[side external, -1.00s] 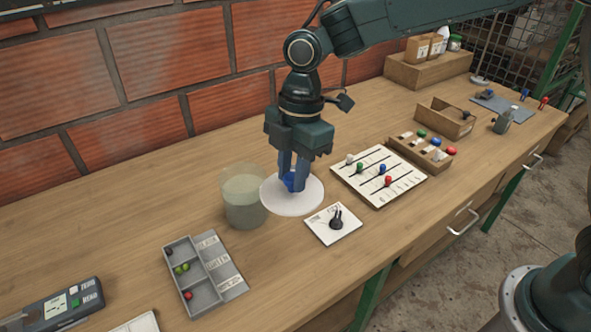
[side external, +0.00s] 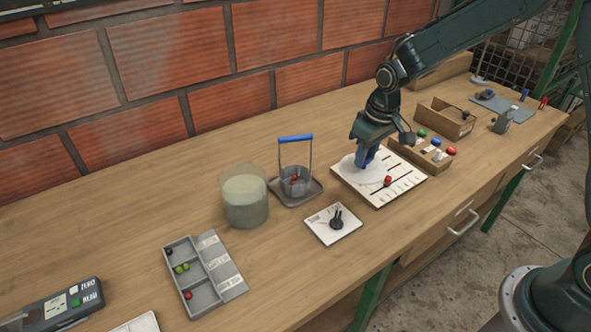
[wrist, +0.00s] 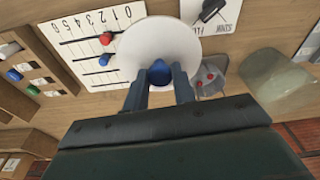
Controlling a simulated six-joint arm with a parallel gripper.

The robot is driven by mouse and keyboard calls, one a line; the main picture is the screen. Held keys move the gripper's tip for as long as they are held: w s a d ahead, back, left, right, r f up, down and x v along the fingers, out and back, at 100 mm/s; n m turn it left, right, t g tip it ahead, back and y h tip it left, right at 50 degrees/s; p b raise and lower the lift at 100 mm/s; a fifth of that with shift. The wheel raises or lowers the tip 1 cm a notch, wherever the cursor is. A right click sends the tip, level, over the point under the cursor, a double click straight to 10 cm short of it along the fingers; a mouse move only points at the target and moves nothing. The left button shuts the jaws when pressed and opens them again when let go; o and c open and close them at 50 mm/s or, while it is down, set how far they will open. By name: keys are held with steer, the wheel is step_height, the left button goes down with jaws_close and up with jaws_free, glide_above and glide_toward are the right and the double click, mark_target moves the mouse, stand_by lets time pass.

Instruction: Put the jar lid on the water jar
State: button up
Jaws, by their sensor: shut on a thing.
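The jar lid (side external: 357,167) is a white disc with a blue knob. My gripper (side external: 368,160) is shut on the knob and holds the lid over the left part of the white slider board; the height above the board is hard to tell. The wrist view shows the lid (wrist: 158,50) below my fingers (wrist: 160,78), with the blue knob between them. The water jar (side external: 245,200) is a clear, open-topped cylinder of cloudy water, upright to the left of the lid. It also shows in the wrist view (wrist: 272,75) at the right.
A small basket with a blue handle (side external: 296,138) stands on a grey tray (side external: 290,200) between jar and lid. A white dial card (side external: 320,228) lies in front. The slider board (side external: 400,192) is under the lid. A grey sorting tray (side external: 200,296) is front left.

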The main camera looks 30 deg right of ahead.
steer(key=shift+s+d+f+m, duration=0.15)
steer(key=shift+d+f+m, duration=0.1)
steer(key=shift+d+m, duration=0.4)
steer(key=shift+d, duration=0.1)
steer(key=w+a+r+n, duration=0.25)
steer(key=w+r, duration=0.35)
steer(key=w, duration=0.4)
steer(key=w+a+r+n, duration=0.1)
steer(key=a+r, duration=0.7)
steer(key=a, duration=0.4)
steer(key=w+a+r+n, duration=0.1)
steer(key=a+r, duration=0.6)
steer(key=a, duration=0.5)
steer(key=shift+a+r+y, duration=0.25)
steer(key=shift+r+y, duration=0.05)
steer(key=shift+r, duration=0.05)
steer(key=shift+f, duration=0.15)
